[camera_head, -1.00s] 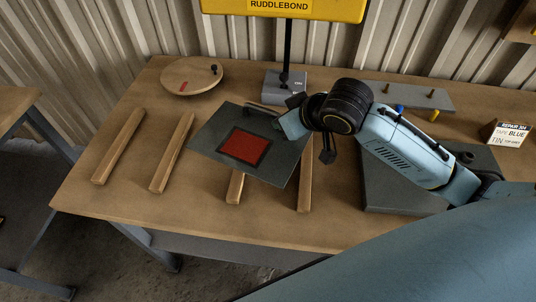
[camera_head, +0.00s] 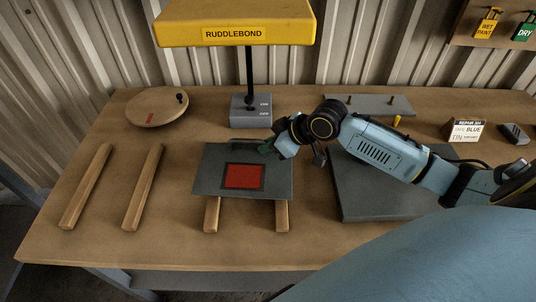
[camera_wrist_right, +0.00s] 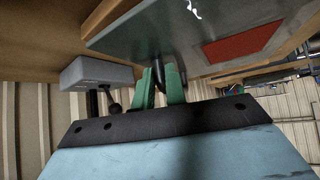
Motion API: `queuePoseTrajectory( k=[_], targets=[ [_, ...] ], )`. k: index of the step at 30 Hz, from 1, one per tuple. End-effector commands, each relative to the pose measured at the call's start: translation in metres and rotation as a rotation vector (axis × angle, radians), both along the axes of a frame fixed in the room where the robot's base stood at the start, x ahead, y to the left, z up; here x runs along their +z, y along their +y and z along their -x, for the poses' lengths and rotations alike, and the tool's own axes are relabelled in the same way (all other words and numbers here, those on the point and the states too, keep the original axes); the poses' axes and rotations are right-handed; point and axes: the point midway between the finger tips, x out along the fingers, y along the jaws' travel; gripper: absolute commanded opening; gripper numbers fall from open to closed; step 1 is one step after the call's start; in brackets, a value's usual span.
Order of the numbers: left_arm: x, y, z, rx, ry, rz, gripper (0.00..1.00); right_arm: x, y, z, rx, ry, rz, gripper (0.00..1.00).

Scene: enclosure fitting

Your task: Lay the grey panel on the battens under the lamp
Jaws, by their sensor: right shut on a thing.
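The grey panel (camera_head: 212,180) has a red square (camera_head: 243,176) on its face. It lies over the right pair of battens, whose near ends show at its front edge, the left one (camera_head: 212,215) and the right one (camera_head: 282,215). I cannot tell whether it touches them. My right gripper (camera_head: 268,147) is shut on the panel's dark handle at its far edge. The right wrist view shows the green fingers (camera_wrist_right: 160,82) around the handle, with the panel (camera_wrist_right: 180,38) beyond. The yellow lamp (camera_head: 235,23) stands behind the panel. My left gripper is out of view.
Two more battens, (camera_head: 87,186) and (camera_head: 143,188), lie bare at left. A round wooden disc (camera_head: 157,106) is at back left. A dark grey slab (camera_head: 385,205) lies right of the panel, under my arm. A peg strip (camera_head: 365,105) and a labelled box (camera_head: 467,131) are behind.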

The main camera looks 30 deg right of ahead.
Motion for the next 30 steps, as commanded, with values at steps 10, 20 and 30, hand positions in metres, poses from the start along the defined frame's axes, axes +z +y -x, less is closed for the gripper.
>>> queuePoseTrajectory(
  k=[10,20,30],
  targets=[
    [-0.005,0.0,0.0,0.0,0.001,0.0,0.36,-0.033,0.001,-0.001,-0.001,-0.005,-0.003,0.0],
    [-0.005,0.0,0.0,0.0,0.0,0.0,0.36,-0.036,0.0,-0.001,-0.002,-0.004,-0.003,0.0],
    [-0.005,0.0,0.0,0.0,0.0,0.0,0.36,-0.037,0.0,0.001,0.0,0.002,0.001,0.35]
  ],
)
